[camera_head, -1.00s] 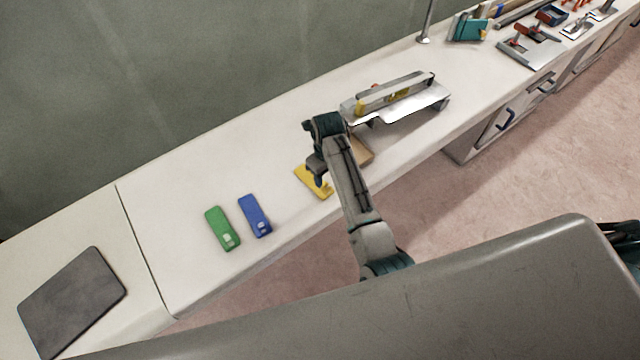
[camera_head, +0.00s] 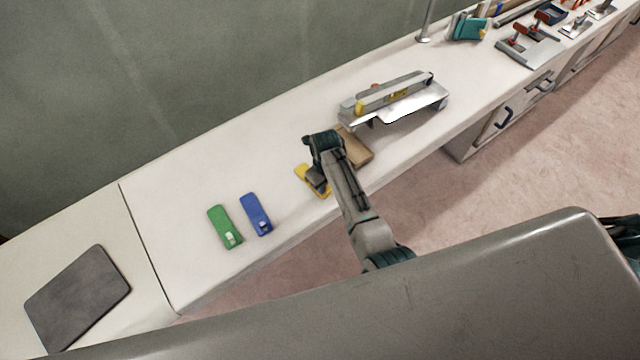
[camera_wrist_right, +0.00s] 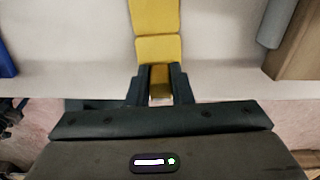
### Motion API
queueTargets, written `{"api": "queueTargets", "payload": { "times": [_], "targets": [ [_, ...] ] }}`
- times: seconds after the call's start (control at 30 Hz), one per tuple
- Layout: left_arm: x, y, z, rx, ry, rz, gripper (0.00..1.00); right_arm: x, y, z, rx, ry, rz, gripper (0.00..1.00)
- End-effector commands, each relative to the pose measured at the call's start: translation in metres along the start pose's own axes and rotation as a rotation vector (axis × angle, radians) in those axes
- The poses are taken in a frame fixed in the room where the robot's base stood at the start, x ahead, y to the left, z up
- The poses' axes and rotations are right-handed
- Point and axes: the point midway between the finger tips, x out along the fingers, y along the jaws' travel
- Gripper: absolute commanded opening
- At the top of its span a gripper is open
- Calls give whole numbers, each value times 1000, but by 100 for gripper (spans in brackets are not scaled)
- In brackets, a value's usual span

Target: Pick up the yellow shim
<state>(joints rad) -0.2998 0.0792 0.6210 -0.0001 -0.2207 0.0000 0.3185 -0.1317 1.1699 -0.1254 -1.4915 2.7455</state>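The yellow shim (camera_head: 305,173) lies on the pale bench top, partly hidden under my right gripper (camera_head: 317,184). In the right wrist view the shim (camera_wrist_right: 157,48) runs away from the gripper, and its narrow near end sits between the two dark fingers (camera_wrist_right: 160,82). The fingers stand close on either side of that end. I cannot tell whether they press on it. The shim appears to rest on the bench. My left gripper is not in view.
A blue shim (camera_head: 256,214) and a green shim (camera_head: 224,228) lie to the left. A brown block (camera_head: 356,146) is just right of the gripper, with a metal tool (camera_head: 395,97) behind it. A dark flat plate (camera_head: 78,298) lies far left.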

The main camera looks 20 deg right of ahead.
Motion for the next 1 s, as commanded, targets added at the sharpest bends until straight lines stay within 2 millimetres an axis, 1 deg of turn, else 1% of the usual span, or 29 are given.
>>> {"api": "queueTargets", "payload": {
  "times": [0.03, 0.07, 0.33, 0.47, 0.63, 0.73, 0.87, 1.0],
  "targets": [
    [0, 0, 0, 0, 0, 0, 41, 0, 0, 0, 0, 0, 0, 2],
    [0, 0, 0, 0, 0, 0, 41, 0, 0, 0, 0, 0, 0, 0],
    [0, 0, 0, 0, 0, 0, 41, 0, 0, 0, 0, 0, 0, 0],
    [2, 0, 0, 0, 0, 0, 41, -4, 0, 0, 0, -2, 0, 0],
    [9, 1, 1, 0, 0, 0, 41, -17, 0, 1, 0, -3, 0, 0],
    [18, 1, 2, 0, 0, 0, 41, -33, 0, 1, 0, -6, -1, 0],
    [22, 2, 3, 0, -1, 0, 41, -34, 10, -27, 0, 1, 1, 0],
    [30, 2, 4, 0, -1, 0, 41, -37, 21, -59, 1, 0, 0, 0]
  ]
}}
